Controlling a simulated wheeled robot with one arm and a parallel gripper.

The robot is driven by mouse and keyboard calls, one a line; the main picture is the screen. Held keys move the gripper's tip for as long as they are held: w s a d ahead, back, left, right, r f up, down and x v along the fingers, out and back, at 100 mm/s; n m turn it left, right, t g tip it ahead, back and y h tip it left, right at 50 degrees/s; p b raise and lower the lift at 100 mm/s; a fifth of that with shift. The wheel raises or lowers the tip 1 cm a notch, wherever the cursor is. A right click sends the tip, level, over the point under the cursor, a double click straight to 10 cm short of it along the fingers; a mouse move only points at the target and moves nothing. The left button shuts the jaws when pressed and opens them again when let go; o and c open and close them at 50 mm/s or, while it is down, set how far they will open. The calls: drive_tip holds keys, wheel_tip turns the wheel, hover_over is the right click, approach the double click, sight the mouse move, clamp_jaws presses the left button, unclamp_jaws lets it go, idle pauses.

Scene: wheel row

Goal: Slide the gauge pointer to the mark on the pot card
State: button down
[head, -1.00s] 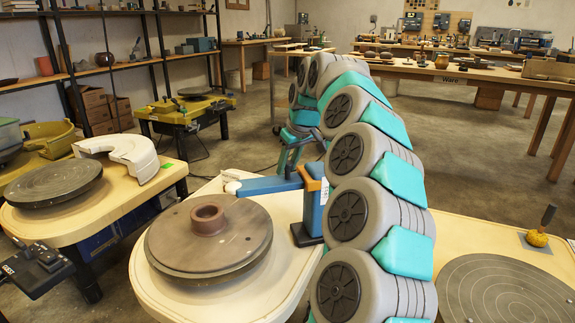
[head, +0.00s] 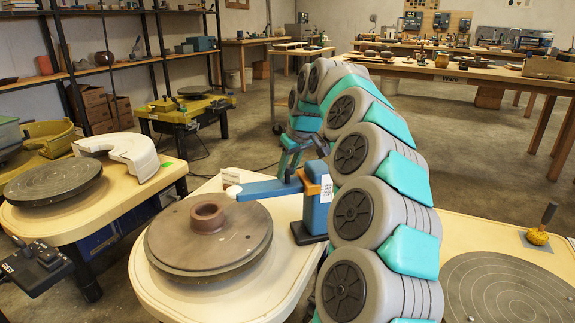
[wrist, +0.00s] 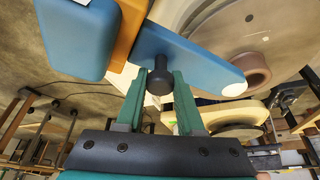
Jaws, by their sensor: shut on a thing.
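The gauge pointer (head: 265,188) is a flat blue arm with a white tip. It runs out from an orange collar on a blue post (head: 314,221), over the back rim of the wheel head. It also shows in the wrist view (wrist: 190,65). My gripper (wrist: 160,78) is shut on the pointer's black knob (wrist: 159,82). In the head view, the gripper is behind the pointer, partly hidden. A small white and brown card (head: 230,176) stands just behind the tip; its mark is too small to read. A white label (head: 327,188) is on the post.
A brown ring-shaped pot (head: 208,217) sits on the round wheel head (head: 180,250), below and in front of the pointer. Another wheel (head: 505,290) stands at the right, with a yellow-based tool (head: 538,237) behind it. A wheel with a white splash guard (head: 125,153) is at the left.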

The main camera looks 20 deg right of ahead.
drive_tip(key=shift+f, duration=0.7)
drive_tip(key=c, duration=0.5)
unclamp_jaws()
drive_tip(key=shift+r, duration=0.1)
drive_tip(key=v, duration=0.7)
drive_tip(key=shift+s+r+p, duration=0.1)
drive_tip(key=shift+r+p, duration=0.2)
drive_tip(key=shift+r, duration=0.1)
